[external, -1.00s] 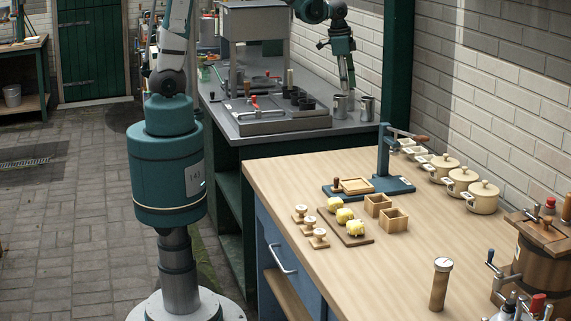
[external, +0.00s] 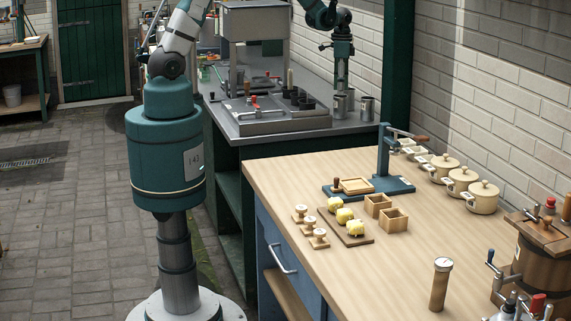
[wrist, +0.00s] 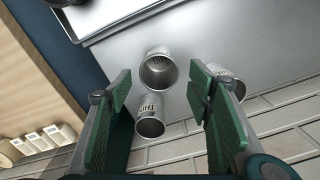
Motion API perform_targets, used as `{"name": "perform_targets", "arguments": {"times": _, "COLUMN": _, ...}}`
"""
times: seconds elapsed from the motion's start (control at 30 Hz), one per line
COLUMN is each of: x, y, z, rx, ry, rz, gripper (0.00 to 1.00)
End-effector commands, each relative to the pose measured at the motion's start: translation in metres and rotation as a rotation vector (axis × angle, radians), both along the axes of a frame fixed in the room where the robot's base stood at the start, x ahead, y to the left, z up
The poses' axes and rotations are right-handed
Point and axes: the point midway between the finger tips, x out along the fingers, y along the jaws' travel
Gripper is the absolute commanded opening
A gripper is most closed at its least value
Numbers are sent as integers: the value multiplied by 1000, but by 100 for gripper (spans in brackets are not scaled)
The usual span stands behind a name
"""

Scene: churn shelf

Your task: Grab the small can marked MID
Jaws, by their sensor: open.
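Small grey metal cans stand at the right end of the grey bench. In the external view one can (external: 367,107) is clear of my gripper, and another can (external: 340,107) is just below it. In the wrist view an open-topped can (wrist: 158,72) sits between my fingers, a second can (wrist: 150,120) is nearer with lettering that seems to start "THI", and a third can (wrist: 227,80) is partly hidden behind the right finger. I cannot make out MID on any. My gripper (wrist: 160,95) is open and empty, above the cans; it also shows in the external view (external: 342,88).
A grey tray (external: 284,122) with dark cups lies left of the cans. A brick wall (external: 500,85) runs close on the right. A green post (external: 397,70) stands beside the cans. The wooden table (external: 300,180) in front holds pots and a blue press.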

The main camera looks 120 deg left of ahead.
Motion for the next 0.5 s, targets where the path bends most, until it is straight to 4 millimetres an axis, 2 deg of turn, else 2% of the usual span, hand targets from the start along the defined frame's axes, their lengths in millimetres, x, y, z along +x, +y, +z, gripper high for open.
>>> {"name": "perform_targets", "arguments": {"times": 0.33, "x": 0, "y": 0, "z": -1, "rx": 0, "ry": 0, "rz": 0, "gripper": 51}}
{"name": "perform_targets", "arguments": {"times": 0.5, "x": 0, "y": 1, "z": -9, "rx": 0, "ry": 0, "rz": 0, "gripper": 51}}
